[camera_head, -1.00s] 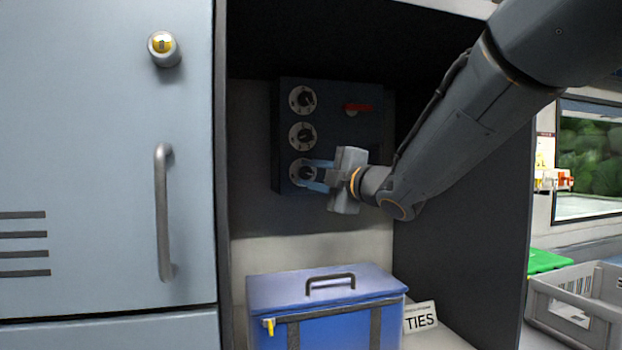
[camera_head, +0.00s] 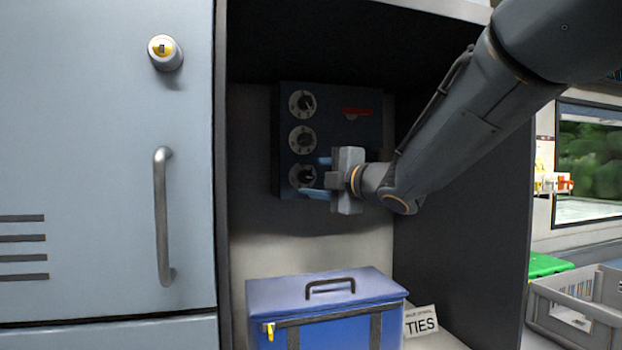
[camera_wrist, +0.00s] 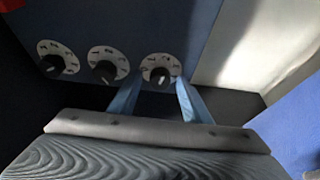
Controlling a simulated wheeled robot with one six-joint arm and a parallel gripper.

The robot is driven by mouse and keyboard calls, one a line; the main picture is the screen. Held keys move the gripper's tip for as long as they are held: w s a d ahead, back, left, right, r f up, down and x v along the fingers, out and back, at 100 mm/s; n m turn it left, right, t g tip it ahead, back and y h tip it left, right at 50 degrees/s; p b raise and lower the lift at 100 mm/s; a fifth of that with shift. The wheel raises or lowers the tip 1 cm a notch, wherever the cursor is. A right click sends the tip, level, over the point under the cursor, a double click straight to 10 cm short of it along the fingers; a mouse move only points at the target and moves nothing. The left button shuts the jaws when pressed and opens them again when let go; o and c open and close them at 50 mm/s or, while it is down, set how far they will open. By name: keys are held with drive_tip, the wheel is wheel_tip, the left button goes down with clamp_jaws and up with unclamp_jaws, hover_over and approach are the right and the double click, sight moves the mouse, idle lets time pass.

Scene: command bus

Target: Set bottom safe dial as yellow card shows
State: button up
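The dark blue safe (camera_head: 345,150) hangs on the back wall of the cabinet, with three white dials with black knobs in a column on its left and a red handle (camera_head: 357,111) at upper right. The bottom dial (camera_head: 302,176) is also the rightmost dial in the wrist view (camera_wrist: 160,68). My gripper (camera_head: 316,177) is at this dial, its blue fingers apart, one on each side of the dial's knob. In the wrist view gaps show between the fingers and the knob (camera_wrist: 159,75). The exact dial reading is too small to tell. No yellow card is in view.
A blue box (camera_head: 325,310) with a dark handle stands below the safe, with a "TIES" card (camera_head: 421,321) beside it. The cabinet's right wall (camera_head: 470,210) is close to my arm. A closed grey door (camera_head: 110,180) is at left. A grey crate (camera_head: 575,300) is at lower right.

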drive_tip(key=b+v, duration=0.1)
drive_tip(key=v, duration=0.6)
drive_tip(key=shift+s+d, duration=0.25)
drive_tip(key=shift+s, duration=0.1)
idle(0.4)
